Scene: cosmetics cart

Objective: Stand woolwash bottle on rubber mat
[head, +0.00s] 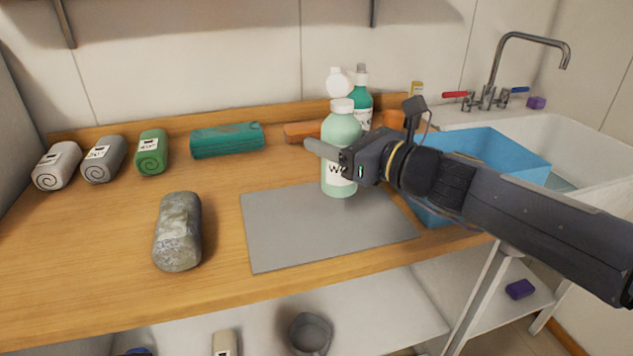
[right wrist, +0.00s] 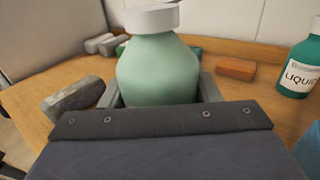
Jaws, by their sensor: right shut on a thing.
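The woolwash bottle (head: 341,128) is pale green with a white cap and a partly covered white label. It is upright at the back edge of the grey rubber mat (head: 300,235), and I cannot tell whether its base touches the mat. My right gripper (head: 327,152) comes in from the right and is shut around the bottle's body. In the right wrist view the bottle (right wrist: 160,70) stands between the two fingers (right wrist: 160,95). My left gripper is not in view.
A teal bottle (head: 361,92) stands behind the woolwash bottle. A blue bin (head: 500,150) is right of the mat, by the white sink (head: 590,140). A grey roll (head: 178,232) lies left of the mat. Rolled towels (head: 103,160) and a teal packet (head: 227,139) lie along the back.

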